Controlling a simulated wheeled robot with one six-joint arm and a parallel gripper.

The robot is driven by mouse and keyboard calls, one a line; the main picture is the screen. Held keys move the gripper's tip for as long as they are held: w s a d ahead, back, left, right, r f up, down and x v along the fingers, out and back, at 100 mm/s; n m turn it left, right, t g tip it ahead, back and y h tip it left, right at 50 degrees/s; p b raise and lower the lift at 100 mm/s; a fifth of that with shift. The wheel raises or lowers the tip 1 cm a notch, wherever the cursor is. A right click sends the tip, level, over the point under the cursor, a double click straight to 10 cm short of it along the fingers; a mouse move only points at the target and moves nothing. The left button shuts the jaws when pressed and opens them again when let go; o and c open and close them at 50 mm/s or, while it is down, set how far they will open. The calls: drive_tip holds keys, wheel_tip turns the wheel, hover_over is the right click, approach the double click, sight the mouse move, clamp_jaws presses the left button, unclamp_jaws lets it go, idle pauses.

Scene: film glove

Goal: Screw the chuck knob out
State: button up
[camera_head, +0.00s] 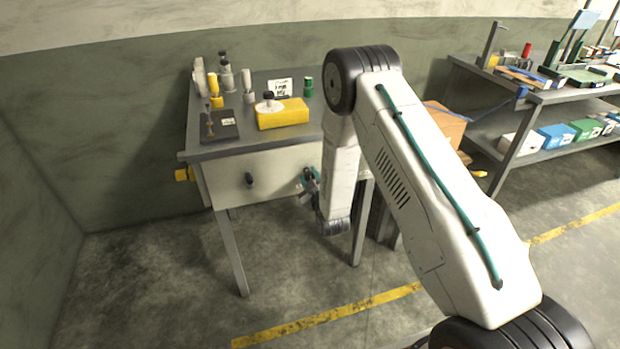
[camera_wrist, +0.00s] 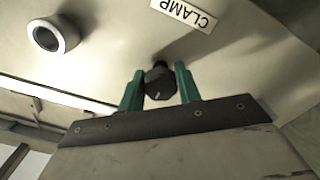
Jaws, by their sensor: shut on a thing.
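In the wrist view a small dark faceted knob (camera_wrist: 158,82) with a pale mark on its face stands on the pale panel (camera_wrist: 100,55). My gripper (camera_wrist: 160,84) has a green finger on each side of the knob and is shut on it. A label reading CLAMP (camera_wrist: 183,12) is on the panel close to this knob; no label reading chuck is legible. In the head view my gripper (camera_head: 310,181) is at the right part of the workbench's pale front, and the knob there is hard to make out.
A round knob with a pale rim (camera_wrist: 52,36) sits apart on the panel. In the head view another dark knob (camera_head: 249,180) is left on the bench front. The bench top (camera_head: 245,135) holds a yellow block (camera_head: 283,116) and bottles. A shelf (camera_head: 530,95) stands right.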

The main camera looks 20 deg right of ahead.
drive_tip(key=shift+n, duration=0.4)
drive_tip(key=o, duration=1)
drive_tip(key=shift+c, duration=0.2)
drive_tip(key=s, duration=0.7)
drive_tip(key=shift+s, duration=0.4)
